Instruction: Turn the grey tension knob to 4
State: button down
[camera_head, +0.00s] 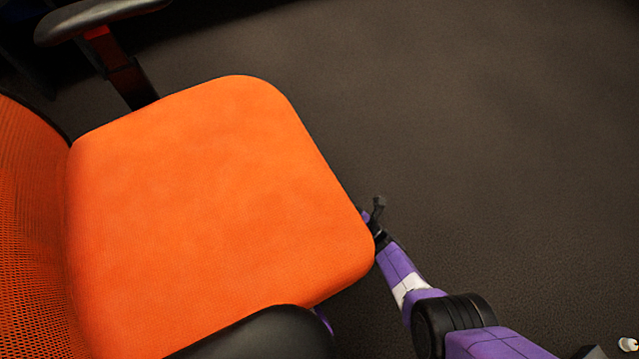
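I cannot make out a grey tension knob or any number scale; the space under the orange chair seat (215,190) is hidden from above. My gripper (374,208) is small and dark at the end of my purple arm, beside the seat's right corner. The seat's edge lies close to it and may cover part of it. I cannot tell whether its fingers are open or shut, or whether they touch anything.
The chair has an orange mesh backrest (28,220) at the left and black armrests at the top left (95,18) and bottom (265,335). Dark carpet (480,130) to the right is clear. A small white object (628,344) shows at the bottom right.

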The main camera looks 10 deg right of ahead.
jog(key=shift+s+a+f, duration=0.1)
jog(key=shift+s+f, duration=0.1)
jog(key=shift+f, duration=0.05)
dwell(0.4)
jog(key=c, duration=1.1)
grip_release()
jog(key=shift+c, duration=0.2)
jog(key=shift+o, duration=0.4)
jog(key=shift+w+r, duration=0.1)
jog(key=shift+r, duration=0.05)
